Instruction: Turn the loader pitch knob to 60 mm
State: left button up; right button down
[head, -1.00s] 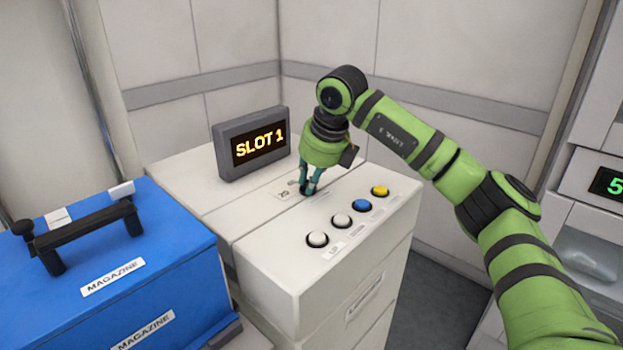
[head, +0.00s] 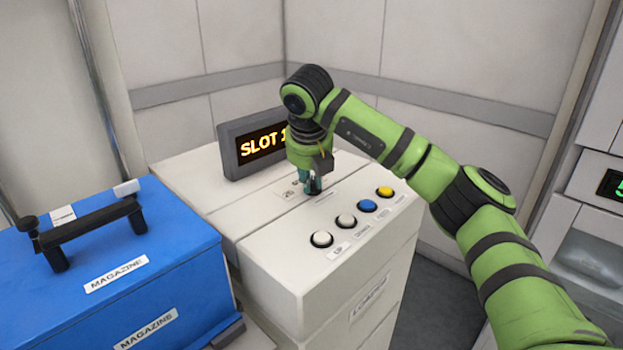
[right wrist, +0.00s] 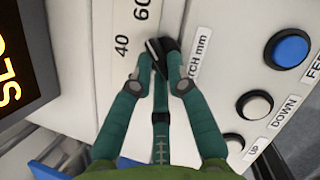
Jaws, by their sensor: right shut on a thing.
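The loader pitch knob (right wrist: 157,57) is small and black and shows in the right wrist view, between the fingertips of my right gripper (right wrist: 160,82). The gripper is shut on it. The printed marks 40 and 60 lie beside the knob, and the label ending in "mm" is partly covered by a finger. I cannot tell which mark the knob points to. In the head view my right gripper (head: 313,187) reaches down onto the white cabinet top (head: 262,240) and hides the knob. My left gripper is not in view.
A display (head: 243,157) reading SLOT 1 stands behind the gripper, partly covered by it. White, blue (head: 367,205) and yellow (head: 385,191) buttons line the cabinet's right side. A blue magazine box (head: 170,255) with a black handle stands at left.

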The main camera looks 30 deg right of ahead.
dwell(0.5)
jog(key=c, duration=1.2)
grip_release()
jog(key=v, duration=1.2)
jog(key=shift+a, duration=0.1)
